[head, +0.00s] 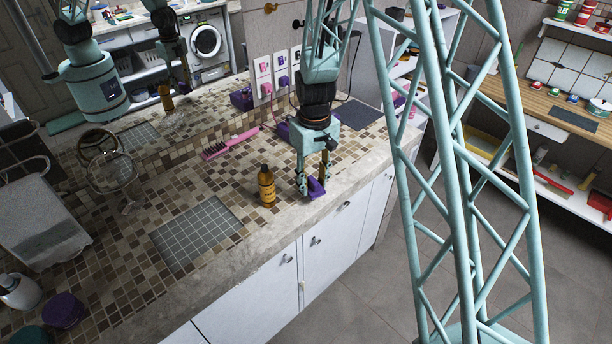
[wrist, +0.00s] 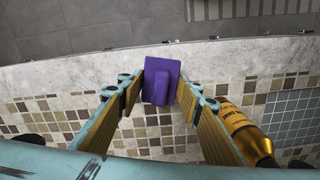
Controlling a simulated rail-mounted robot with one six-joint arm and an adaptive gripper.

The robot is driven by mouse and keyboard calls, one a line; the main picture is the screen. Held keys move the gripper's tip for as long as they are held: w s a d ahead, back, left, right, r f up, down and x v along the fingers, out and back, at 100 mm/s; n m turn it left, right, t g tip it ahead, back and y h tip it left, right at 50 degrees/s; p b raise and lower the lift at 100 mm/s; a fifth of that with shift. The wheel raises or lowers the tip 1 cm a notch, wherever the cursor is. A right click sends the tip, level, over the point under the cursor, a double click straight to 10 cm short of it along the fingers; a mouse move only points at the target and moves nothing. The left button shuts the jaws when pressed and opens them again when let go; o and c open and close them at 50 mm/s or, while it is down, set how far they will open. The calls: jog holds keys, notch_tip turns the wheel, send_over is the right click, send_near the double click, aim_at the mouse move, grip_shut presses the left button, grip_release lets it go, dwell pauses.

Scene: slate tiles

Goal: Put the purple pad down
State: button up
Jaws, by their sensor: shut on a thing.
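The purple pad (head: 316,188) is between the fingertips of my gripper (head: 311,191), low over the tiled counter (head: 150,215) near its front edge. In the wrist view the pad (wrist: 161,79) is a tilted purple block between the two yellow-faced fingers of my gripper (wrist: 158,92), which are shut on it. I cannot tell whether the pad touches the counter. Part of it is hidden by the fingers.
An amber bottle (head: 267,188) stands just left of my gripper, and also shows in the wrist view (wrist: 246,136). A grey tiled mat (head: 194,234) lies further left. A pink brush (head: 230,143) lies behind. The counter's front edge is close.

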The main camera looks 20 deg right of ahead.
aim_at(319, 195)
jog(key=s+n+p, duration=0.1)
jog(key=s, duration=0.1)
jog(key=s+r+p, duration=0.1)
jog(key=s, duration=0.1)
jog(key=s+n+p, duration=0.1)
jog(key=s+p, duration=0.1)
jog(key=s, duration=0.1)
jog(key=shift+s+r+n, duration=0.1)
jog(key=shift+r+n, duration=0.15)
jog(key=shift+n, duration=0.05)
jog(key=w, duration=0.5)
jog(key=w+f+p, duration=0.1)
jog(key=w, duration=1)
jog(key=shift+f+p, duration=0.25)
jog(key=shift+p, duration=0.1)
jog(key=shift+f, duration=0.1)
jog(key=shift+f, duration=1.65)
jog(key=shift+f, duration=0.2)
jog(key=o, duration=0.8)
